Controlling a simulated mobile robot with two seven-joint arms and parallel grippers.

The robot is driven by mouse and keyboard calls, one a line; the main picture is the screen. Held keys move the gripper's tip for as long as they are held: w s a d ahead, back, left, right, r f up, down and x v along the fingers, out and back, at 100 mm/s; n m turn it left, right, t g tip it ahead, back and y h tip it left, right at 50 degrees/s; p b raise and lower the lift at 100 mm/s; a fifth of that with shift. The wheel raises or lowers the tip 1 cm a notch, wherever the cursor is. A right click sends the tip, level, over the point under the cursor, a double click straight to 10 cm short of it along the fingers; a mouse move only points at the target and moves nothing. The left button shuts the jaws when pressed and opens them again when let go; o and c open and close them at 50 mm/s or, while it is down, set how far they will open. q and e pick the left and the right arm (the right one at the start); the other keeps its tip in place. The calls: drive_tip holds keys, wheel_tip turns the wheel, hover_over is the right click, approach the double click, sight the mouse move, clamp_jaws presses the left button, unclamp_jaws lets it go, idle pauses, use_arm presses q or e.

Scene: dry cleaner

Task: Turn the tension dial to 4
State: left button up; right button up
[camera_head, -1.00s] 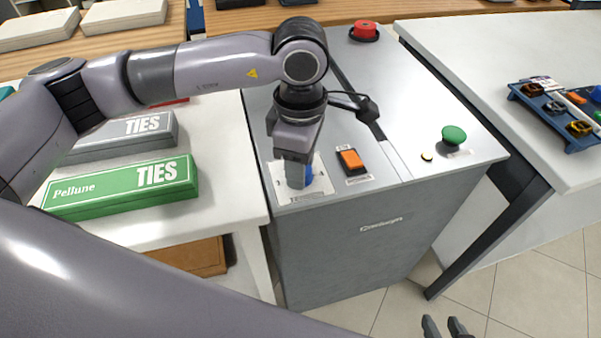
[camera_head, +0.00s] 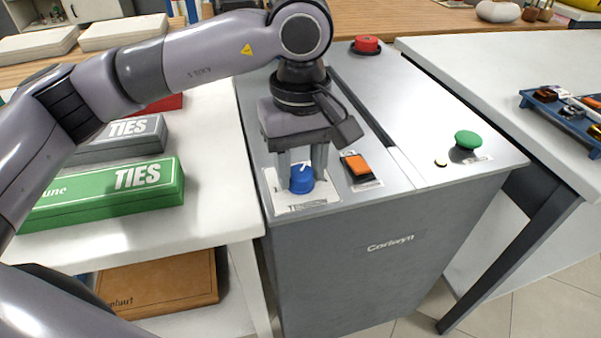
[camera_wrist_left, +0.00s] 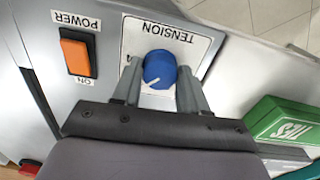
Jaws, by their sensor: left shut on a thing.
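The blue tension dial (camera_head: 301,183) sits on a white plate labelled TENSION (camera_head: 275,202) at the front left of the grey machine top. In the left wrist view the dial (camera_wrist_left: 159,68) appears upside down, with its white mark at the lower left. My left gripper (camera_head: 300,186) points down with one finger on each side of the dial, shut on it; its fingers also show in the left wrist view (camera_wrist_left: 158,88). The fingers hide most of the scale numbers, so I cannot read the setting. My right gripper is out of view.
An orange POWER switch (camera_head: 357,165) is just right of the dial. A green button (camera_head: 468,140) and a red button (camera_head: 367,44) are also on the machine. A green TIES box (camera_head: 100,195) lies on the left table. A blue tray (camera_head: 560,110) is on the right table.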

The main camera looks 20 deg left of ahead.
use_arm(q)
drive_tip(key=shift+f+m+b, duration=0.1)
drive_tip(key=shift+m+b, duration=0.3)
drive_tip(key=shift+m, duration=0.6)
drive_tip(key=m+b, duration=0.1)
drive_tip(key=m, duration=0.2)
drive_tip(key=shift+m, duration=0.3)
drive_tip(key=shift+m+b, duration=0.55)
drive_tip(key=shift+m, duration=1.45)
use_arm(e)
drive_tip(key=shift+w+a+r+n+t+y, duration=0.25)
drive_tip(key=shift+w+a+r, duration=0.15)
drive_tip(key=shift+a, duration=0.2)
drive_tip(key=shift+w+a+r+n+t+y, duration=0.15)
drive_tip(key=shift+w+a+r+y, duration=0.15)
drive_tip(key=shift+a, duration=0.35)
use_arm(q)
drive_tip(key=o, duration=1.1)
drive_tip(key=shift+c, duration=0.2)
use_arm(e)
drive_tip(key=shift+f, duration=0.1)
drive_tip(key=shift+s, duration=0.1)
